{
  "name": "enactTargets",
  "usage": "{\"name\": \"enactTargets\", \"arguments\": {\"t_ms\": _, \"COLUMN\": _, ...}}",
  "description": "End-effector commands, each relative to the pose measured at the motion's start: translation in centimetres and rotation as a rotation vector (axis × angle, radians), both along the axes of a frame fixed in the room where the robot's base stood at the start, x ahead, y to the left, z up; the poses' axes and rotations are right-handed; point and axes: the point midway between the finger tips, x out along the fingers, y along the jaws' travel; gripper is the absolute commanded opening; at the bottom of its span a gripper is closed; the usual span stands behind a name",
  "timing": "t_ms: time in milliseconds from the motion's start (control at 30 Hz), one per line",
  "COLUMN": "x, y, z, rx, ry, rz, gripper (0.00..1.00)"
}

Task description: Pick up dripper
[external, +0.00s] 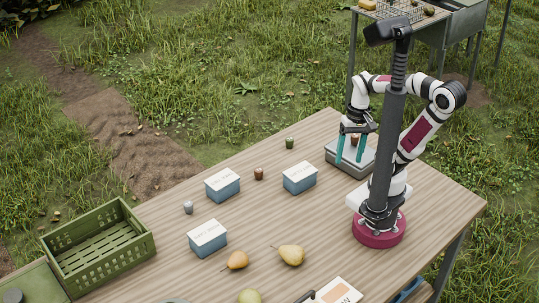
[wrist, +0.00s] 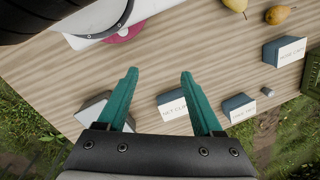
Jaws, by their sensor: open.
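My gripper (external: 350,158) is open, its two teal fingers pointing down over the grey scale (external: 334,156) at the table's right back. A small brown piece (external: 354,139) shows by the fingers over the scale; I cannot tell whether it touches them. I cannot make out which thing is the dripper. Small candidates are a green piece (external: 290,142), a brown piece (external: 259,174) and a grey piece (external: 188,207), standing apart on the table.
Three blue boxes with white labelled tops (external: 222,189) (external: 299,181) (external: 207,242) stand on the wooden table (external: 330,230). Pears (external: 291,254) (external: 236,261) lie near the front. A green crate (external: 140,248) is at the left.

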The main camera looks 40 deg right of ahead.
Motion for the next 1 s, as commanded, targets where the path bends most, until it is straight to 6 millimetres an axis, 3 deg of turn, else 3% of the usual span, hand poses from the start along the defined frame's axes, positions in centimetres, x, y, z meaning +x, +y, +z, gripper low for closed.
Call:
{"name": "enactTargets", "arguments": {"t_ms": 133, "x": 0.1, "y": 0.0, "z": 0.0, "rx": 0.000, "ry": 0.000, "rz": -0.003, "gripper": 0.68}}
{"name": "enactTargets", "arguments": {"t_ms": 200, "x": 0.1, "y": 0.0, "z": 0.0, "rx": -0.001, "ry": 0.000, "rz": -0.004, "gripper": 0.74}}
{"name": "enactTargets", "arguments": {"t_ms": 367, "x": 0.1, "y": -0.1, "z": 0.0, "rx": -0.001, "ry": -0.001, "rz": -0.005, "gripper": 0.74}}
{"name": "enactTargets", "arguments": {"t_ms": 467, "x": 1.4, "y": 0.0, "z": 0.6, "rx": -0.006, "ry": -0.004, "rz": 0.034, "gripper": 0.74}}
{"name": "enactTargets", "arguments": {"t_ms": 567, "x": 7.1, "y": 0.3, "z": 2.1, "rx": -0.029, "ry": -0.020, "rz": 0.207, "gripper": 0.74}}
{"name": "enactTargets", "arguments": {"t_ms": 633, "x": 13.0, "y": 1.3, "z": 2.4, "rx": -0.052, "ry": -0.039, "rz": 0.387, "gripper": 0.74}}
{"name": "enactTargets", "arguments": {"t_ms": 700, "x": 18.8, "y": 2.8, "z": 1.6, "rx": -0.075, "ry": -0.058, "rz": 0.569, "gripper": 0.74}}
{"name": "enactTargets", "arguments": {"t_ms": 800, "x": 25.5, "y": 5.3, "z": -0.9, "rx": -0.103, "ry": -0.079, "rz": 0.792, "gripper": 0.74}}
{"name": "enactTargets", "arguments": {"t_ms": 900, "x": 29.5, "y": 7.3, "z": -3.5, "rx": -0.123, "ry": -0.094, "rz": 0.945, "gripper": 0.74}}
{"name": "enactTargets", "arguments": {"t_ms": 1000, "x": 31.3, "y": 8.4, "z": -5.0, "rx": -0.131, "ry": -0.101, "rz": 1.019, "gripper": 0.74}}
